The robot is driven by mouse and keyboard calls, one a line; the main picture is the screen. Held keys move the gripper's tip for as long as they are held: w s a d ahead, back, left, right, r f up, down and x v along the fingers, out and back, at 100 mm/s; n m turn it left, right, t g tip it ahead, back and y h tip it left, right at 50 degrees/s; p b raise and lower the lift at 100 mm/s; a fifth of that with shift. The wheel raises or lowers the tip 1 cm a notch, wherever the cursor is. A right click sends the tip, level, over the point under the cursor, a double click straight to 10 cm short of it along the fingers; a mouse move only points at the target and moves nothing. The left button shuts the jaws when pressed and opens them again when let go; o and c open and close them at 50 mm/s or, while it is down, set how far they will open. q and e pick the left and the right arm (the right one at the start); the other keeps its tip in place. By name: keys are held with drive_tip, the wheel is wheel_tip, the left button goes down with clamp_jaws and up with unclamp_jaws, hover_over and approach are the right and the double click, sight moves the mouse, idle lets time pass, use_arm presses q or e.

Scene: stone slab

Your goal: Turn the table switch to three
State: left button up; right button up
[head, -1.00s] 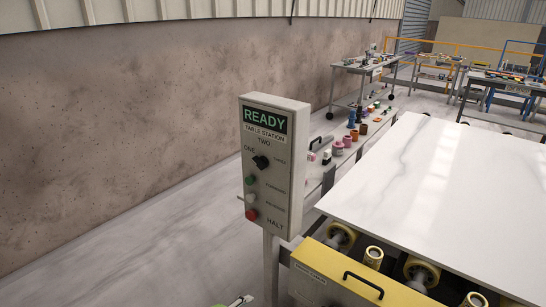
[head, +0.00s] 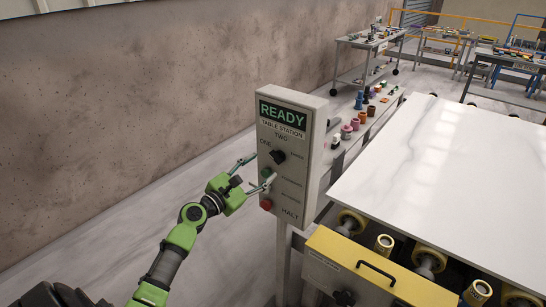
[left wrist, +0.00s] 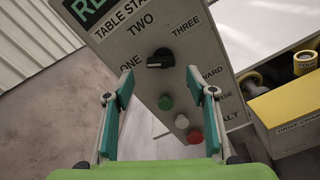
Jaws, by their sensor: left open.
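The table switch is a black rotary knob (head: 278,156) on the grey table station box (head: 283,132), which stands on a post. It also shows in the left wrist view (left wrist: 161,60), with ONE to its left, TWO above and THREE to its upper right. Its white mark lies on the side toward ONE. My left gripper (head: 257,173) is open and empty, in front of the box's face, a little below and left of the knob. In the left wrist view the knob shows beyond the gap between the fingers (left wrist: 159,95). My right gripper is not in view.
Below the knob are green and white buttons and a red HALT button (head: 266,204). The box's screen reads READY (head: 283,114). A white slab (head: 440,170) lies on yellow rollers to the right. A concrete wall (head: 150,110) stands behind on the left.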

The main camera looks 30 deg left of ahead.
sight(274, 159)
use_arm(q)
drive_tip(key=w, duration=0.6)
drive_tip(key=shift+w+d, duration=0.35)
drive_tip(key=shift+w, duration=0.05)
drive_tip(key=c, duration=1.1)
